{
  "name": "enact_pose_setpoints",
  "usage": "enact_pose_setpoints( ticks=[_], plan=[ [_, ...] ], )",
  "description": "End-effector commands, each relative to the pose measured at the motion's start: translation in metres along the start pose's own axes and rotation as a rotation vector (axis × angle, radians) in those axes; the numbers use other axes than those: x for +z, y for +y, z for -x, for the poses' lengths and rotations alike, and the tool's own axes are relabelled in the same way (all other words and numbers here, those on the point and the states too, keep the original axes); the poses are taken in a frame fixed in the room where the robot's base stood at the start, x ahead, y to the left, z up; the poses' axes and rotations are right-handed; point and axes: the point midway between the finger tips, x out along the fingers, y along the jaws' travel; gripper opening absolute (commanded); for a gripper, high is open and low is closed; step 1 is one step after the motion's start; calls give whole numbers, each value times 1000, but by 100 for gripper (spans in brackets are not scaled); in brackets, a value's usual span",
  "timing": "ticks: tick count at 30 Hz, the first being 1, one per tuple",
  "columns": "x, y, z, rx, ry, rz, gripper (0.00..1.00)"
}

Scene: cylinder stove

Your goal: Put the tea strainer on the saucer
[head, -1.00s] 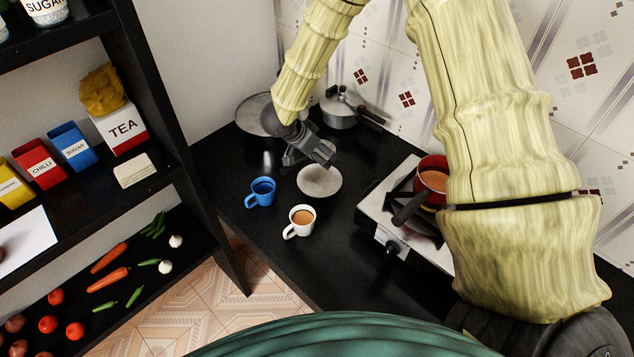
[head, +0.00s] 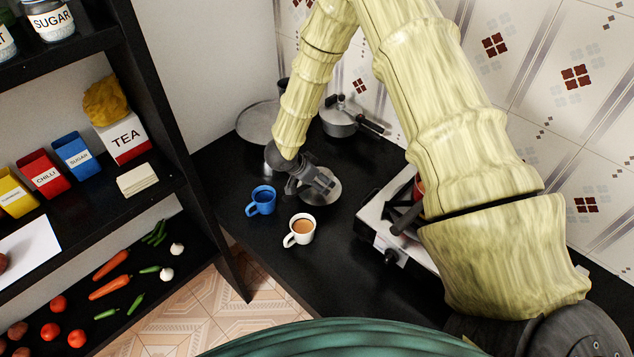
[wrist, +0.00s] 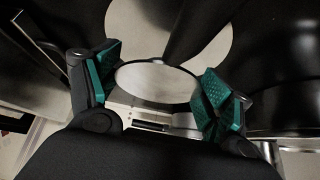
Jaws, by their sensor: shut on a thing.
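The saucer (head: 309,203), a pale grey disc, lies on the black counter, partly covered by my gripper (head: 322,184). In the wrist view my gripper (wrist: 156,78) has its teal pads on both sides of a round, shiny metal piece, which I take to be the tea strainer (wrist: 155,85). A dark rod runs up from its far rim. The pale disc of the saucer (wrist: 205,32) shows beyond it. The strainer cannot be made out in the head view, and I cannot tell whether it touches the saucer.
A blue mug (head: 262,201) and a white cup of tea (head: 300,230) stand near the saucer. The stove (head: 379,222) with a pan is to the right. A lidded pot (head: 339,117) and a large plate (head: 257,121) stand behind. Shelves are at left.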

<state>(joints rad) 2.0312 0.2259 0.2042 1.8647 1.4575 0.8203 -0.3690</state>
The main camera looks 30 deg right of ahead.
Motion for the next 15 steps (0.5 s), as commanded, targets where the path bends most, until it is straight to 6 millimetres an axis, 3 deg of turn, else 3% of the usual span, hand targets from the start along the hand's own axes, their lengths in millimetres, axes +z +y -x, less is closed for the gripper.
enact_pose_setpoints(
  ticks=[6,15],
  plan=[
    [10,0,-16,0,0,1,56],
    [13,0,-20,-1,0,1,56]
  ],
)
